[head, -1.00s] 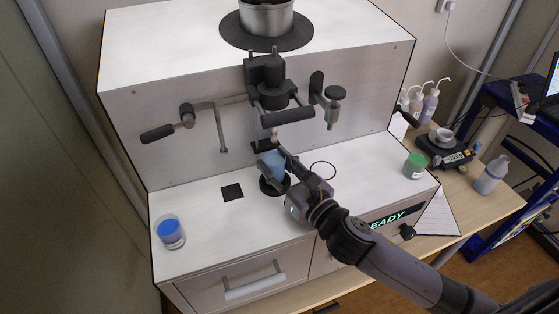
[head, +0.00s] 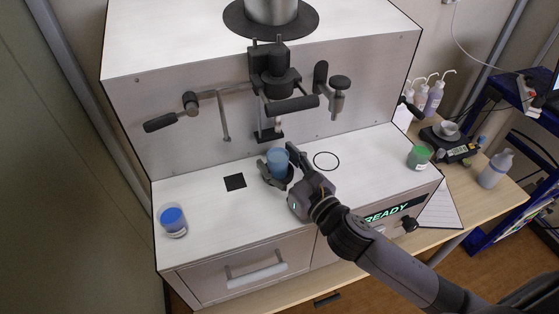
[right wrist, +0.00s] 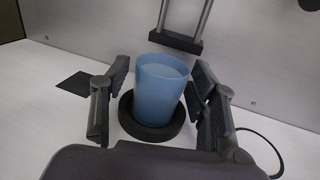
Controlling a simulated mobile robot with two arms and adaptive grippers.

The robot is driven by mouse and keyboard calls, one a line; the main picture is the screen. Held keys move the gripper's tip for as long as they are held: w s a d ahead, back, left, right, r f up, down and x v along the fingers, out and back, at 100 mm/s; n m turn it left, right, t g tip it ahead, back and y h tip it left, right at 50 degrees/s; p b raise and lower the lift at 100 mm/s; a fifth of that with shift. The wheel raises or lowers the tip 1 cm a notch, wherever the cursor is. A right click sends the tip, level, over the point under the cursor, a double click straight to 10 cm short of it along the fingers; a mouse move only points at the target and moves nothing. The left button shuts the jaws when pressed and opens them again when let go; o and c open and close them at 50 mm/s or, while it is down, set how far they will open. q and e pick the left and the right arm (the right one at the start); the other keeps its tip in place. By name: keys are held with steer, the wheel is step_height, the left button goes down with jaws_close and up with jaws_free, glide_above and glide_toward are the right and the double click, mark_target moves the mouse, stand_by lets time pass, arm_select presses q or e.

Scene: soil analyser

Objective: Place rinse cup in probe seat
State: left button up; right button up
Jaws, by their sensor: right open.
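The light blue rinse cup (head: 277,162) stands in the round black probe seat (right wrist: 150,132) on the white worktop, beneath the probe bracket (head: 269,137). In the right wrist view the cup (right wrist: 160,88) looks upright, with the seat's dark rim around its base. My right gripper (head: 279,169) is open, with one finger on each side of the cup. In the right wrist view there is a gap on the left; the right finger is very close, and I cannot tell if it touches. My left gripper is not in view.
A black square (head: 234,181) and a black circle outline (head: 326,161) mark the worktop. Levers and a black handle (head: 292,106) project from the panel above.

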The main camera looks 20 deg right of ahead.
steer(key=shift+r, duration=0.15)
steer(key=shift+s, duration=0.15)
steer(key=b+v, duration=0.2)
steer(key=v, duration=0.8)
steer(key=shift+b, duration=0.4)
steer(key=shift+v, duration=0.85)
